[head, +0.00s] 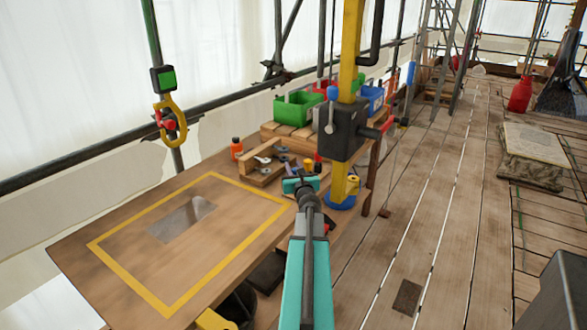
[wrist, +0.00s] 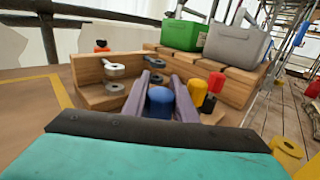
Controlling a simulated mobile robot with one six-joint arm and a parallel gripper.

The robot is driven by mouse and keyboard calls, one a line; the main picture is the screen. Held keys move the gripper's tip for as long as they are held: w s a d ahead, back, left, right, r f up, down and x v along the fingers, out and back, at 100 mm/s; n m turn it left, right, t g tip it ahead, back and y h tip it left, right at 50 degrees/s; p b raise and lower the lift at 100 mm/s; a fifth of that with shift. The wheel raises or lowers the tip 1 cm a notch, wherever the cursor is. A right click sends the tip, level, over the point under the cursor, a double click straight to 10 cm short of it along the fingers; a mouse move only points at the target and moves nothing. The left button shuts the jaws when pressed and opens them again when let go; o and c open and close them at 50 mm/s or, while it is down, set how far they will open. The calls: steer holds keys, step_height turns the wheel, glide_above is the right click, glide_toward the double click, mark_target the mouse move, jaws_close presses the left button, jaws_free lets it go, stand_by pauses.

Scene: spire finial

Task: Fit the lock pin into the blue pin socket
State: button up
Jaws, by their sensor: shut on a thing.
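My gripper (wrist: 166,92) reaches over the wooden tool rack, with its two grey-purple fingers closed around a blue-headed pin (wrist: 160,102). The pin's lower end is hidden. In the head view my gripper (head: 301,184) is at the near side of the rack, and the pin cannot be made out there. A yellow pin (wrist: 197,92) and a red pin (wrist: 215,82) stand just right of the fingers. No blue pin socket can be clearly identified. A blue collar (head: 341,204) surrounds the foot of the yellow post (head: 345,180).
The wooden rack (wrist: 85,72) holds spanners (wrist: 114,70). Green (head: 297,108) and blue (head: 373,98) bins stand behind it. A black box (head: 342,130) with a red handle is on the post. The yellow-outlined bench area (head: 235,245) is mostly clear, with a grey patch.

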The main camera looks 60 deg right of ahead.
steer(key=shift+f+b, duration=0.55)
steer(key=o, duration=1.1)
steer(key=shift+o, duration=0.2)
steer(key=shift+a, duration=0.1)
steer(key=shift+b+v, duration=0.5)
steer(key=shift+v, duration=3.55)
steer(key=shift+s+a+r+p, duration=0.25)
steer(key=shift+s+p, duration=0.1)
steer(key=shift+p, duration=0.3)
steer(key=p+v, duration=0.2)
steer(key=p, duration=0.1)
steer(key=shift+p, duration=0.6)
steer(key=shift+s+a+f+p, duration=0.1)
steer(key=shift+s+a+p, duration=0.15)
steer(key=shift+p, duration=0.9)
